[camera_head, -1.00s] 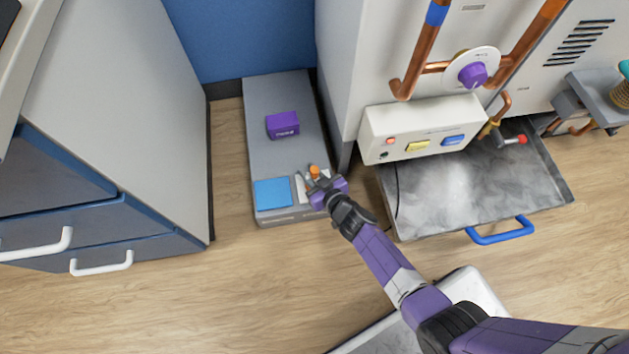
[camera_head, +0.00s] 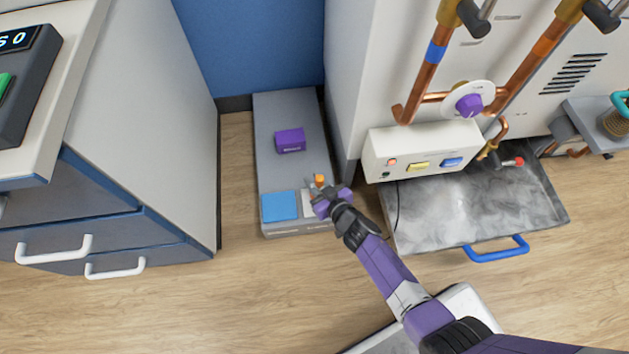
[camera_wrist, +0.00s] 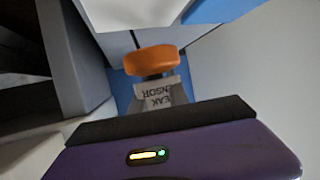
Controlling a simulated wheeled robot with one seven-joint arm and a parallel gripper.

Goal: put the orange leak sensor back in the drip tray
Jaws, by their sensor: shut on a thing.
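The orange leak sensor (camera_head: 320,179) shows at the tip of my gripper (camera_head: 321,188), above the front part of a low grey platform. In the wrist view the sensor (camera_wrist: 151,60) has an orange rounded top and a pale body with upside-down "LEAK SENSOR" lettering. The drip tray (camera_head: 430,236) is a grey metal pan with a blue handle (camera_head: 497,248), to the right of my gripper. Its visible floor is wet-looking and streaked.
The platform (camera_head: 275,110) holds a purple box (camera_head: 290,140) and a blue square (camera_head: 280,206). A white control box (camera_head: 423,150) and copper pipes (camera_head: 427,80) overhang the tray's back. A drawer cabinet (camera_head: 150,150) stands left.

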